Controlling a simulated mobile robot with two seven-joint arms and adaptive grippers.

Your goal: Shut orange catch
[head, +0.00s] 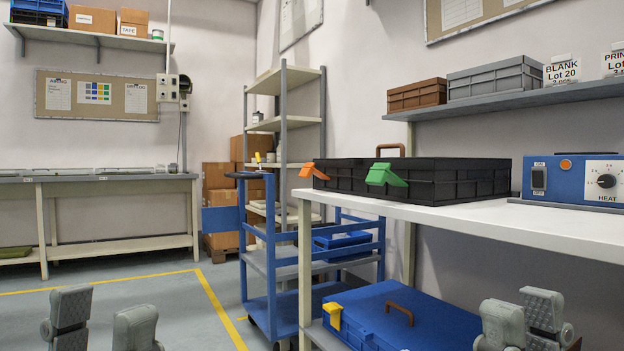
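A black case (450,183) with a brown handle lies on the white table at the right. The orange catch (313,171) is at the case's left front and sticks outward and up from the side. A green catch (385,175) on the same case also sticks outward. My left gripper (102,322) is at the lower left, its two fingers wide apart with nothing between them, far from the case. My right gripper (519,320) is at the lower right, below the tabletop level in the picture; its fingers are a little apart and seem empty.
The white table (480,217) carries a blue heater box (573,181) right of the case. A blue case (400,318) with a yellow catch lies on the lower shelf. A blue cart (285,262) stands left of the table. The floor at the left is clear.

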